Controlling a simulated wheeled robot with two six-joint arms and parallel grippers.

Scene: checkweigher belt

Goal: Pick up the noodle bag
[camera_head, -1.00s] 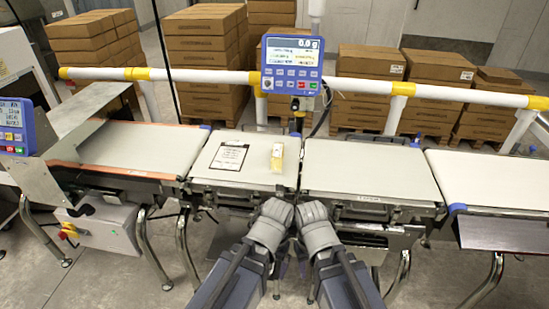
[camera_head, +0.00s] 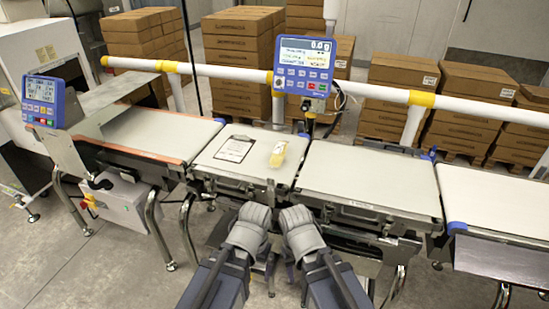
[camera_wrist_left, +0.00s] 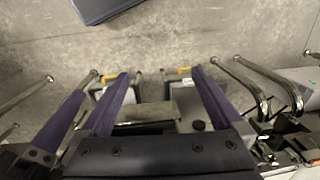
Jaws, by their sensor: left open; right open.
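The noodle bag (camera_head: 278,154) is a small pale-yellow pack lying on the weighing belt (camera_head: 225,173), near its right end. It is right of a printed label sheet (camera_head: 235,148). My left gripper (camera_head: 254,213) and right gripper (camera_head: 294,213) are side by side in front of the belt's near edge. Both are open and empty, apart from the bag, with their fingertips hard to make out. The left wrist view shows the floor and metal legs, and no bag.
A blue display unit (camera_head: 305,67) stands behind the belt, by a white rail (camera_head: 365,90). Another belt (camera_head: 370,180) adjoins on the right and one (camera_head: 150,133) on the left. A second display (camera_head: 44,102) is at left. Stacked cartons (camera_head: 237,60) stand behind.

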